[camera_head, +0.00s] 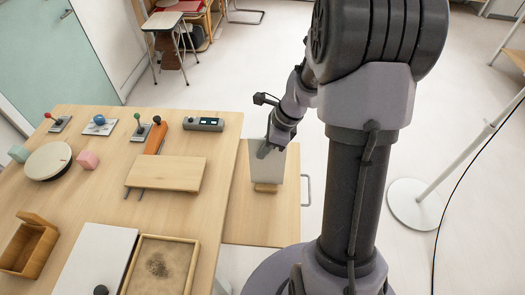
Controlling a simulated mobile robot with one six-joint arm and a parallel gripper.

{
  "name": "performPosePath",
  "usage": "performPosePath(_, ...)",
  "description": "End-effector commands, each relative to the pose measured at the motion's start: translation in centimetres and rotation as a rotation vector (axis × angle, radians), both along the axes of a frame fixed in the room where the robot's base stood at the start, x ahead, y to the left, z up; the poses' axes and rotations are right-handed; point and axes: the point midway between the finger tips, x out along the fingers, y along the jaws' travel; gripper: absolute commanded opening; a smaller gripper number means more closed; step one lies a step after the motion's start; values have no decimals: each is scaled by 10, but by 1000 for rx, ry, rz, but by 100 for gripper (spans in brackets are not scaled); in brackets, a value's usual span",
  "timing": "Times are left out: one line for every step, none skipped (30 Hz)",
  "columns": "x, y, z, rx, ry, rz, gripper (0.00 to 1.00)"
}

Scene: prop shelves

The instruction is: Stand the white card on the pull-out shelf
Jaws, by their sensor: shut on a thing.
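The white card (272,172) is upright over the pull-out shelf (262,231), which extends from the right side of the wooden table. My gripper (264,152) is shut on the card near its top. The card's lower edge is at a small wooden block (265,188) on the shelf. I cannot tell whether the card is seated in the block or just in front of or above it. The shelf has a metal handle (307,190) on its right edge. Part of the card's top is hidden by my gripper.
The wooden table (215,150) holds a small wooden platform (167,173), a grey device with a display (203,124), several knobbed levers, a round drum (48,161), an open wooden box (28,244) and a sand tray (160,265). A white stand (415,204) is on the floor at right.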

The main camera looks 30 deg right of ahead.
Motion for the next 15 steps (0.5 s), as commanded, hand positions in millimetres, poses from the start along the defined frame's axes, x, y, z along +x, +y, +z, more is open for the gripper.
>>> performPosePath(0, 0, -1, -1, -2, -1, 0)
performPosePath(1, 0, 0, -2, -3, 0, 0)
performPosePath(1, 0, 1, -2, -3, 0, 0)
performPosePath(0, 0, 1, -2, -3, 0, 0)
performPosePath(0, 0, 1, -2, -3, 0, 0)
performPosePath(0, 0, 1, -2, -3, 0, 0)
performPosePath(0, 0, 0, -1, -2, 0, 0)
performPosePath(0, 0, -1, -1, -2, 0, 0)
performPosePath(0, 0, -3, -1, -2, 0, 0)
performPosePath(0, 0, -2, -1, -2, 0, 11)
performPosePath(0, 0, -2, -1, -2, 0, 17)
performPosePath(0, 0, -2, -1, -2, 0, 25)
performPosePath(0, 0, -2, -1, -2, 0, 29)
performPosePath(0, 0, -2, -1, -2, 0, 29)
performPosePath(0, 0, -2, -1, -2, 0, 29)
